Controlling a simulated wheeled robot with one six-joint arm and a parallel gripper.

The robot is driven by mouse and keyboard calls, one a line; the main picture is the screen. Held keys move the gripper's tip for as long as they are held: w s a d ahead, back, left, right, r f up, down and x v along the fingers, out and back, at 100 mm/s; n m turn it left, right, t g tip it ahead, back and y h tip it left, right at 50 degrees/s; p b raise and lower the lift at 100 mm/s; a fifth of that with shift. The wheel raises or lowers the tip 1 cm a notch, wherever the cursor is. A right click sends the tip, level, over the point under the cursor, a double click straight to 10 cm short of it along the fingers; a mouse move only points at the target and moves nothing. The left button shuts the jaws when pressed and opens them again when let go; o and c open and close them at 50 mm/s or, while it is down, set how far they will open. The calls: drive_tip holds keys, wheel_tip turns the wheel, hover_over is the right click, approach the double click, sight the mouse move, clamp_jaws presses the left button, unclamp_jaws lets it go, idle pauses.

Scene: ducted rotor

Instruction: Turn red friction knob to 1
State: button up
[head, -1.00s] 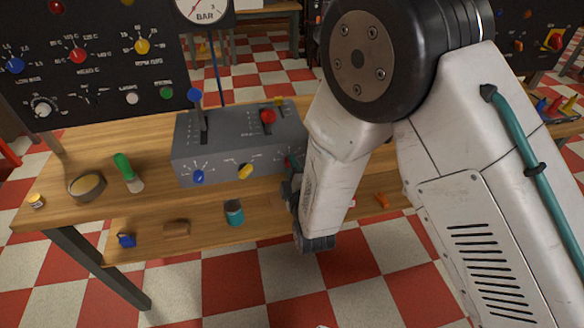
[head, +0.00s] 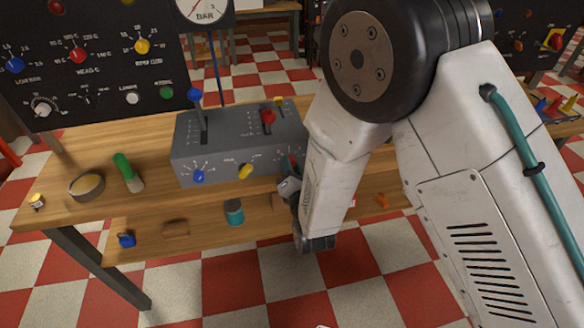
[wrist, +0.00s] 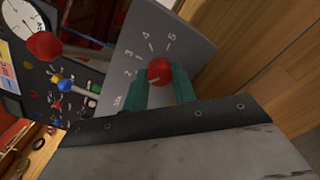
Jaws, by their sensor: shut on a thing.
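The red friction knob (wrist: 160,71) is on the front of the grey control box in the wrist view, with printed numbers arcing around its upper left side. The teal fingers of my gripper (wrist: 162,86) stand on both sides of the knob and are shut on it. The knob's exact pointer setting is too small to tell. In the head view a bit of the red knob (head: 292,161) shows at the right end of the grey box (head: 222,166). My arm hides most of my gripper (head: 287,176) there.
The box also carries a blue knob (head: 199,177), a yellow knob (head: 246,171) and a red-topped lever (head: 268,116). A green-handled tool (head: 127,172) and a round tin (head: 87,187) lie on the bench at left. A teal can (head: 234,212) stands on the lower shelf.

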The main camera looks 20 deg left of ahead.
drive_tip(key=n, duration=0.5)
drive_tip(key=shift+f, duration=0.1)
idle(0.7)
drive_tip(key=o, duration=1)
drive_tip(key=shift+s, duration=0.1)
drive_tip(key=v, duration=0.7)
drive_tip(key=shift+s+d, duration=0.25)
drive_tip(key=shift+s, duration=0.05)
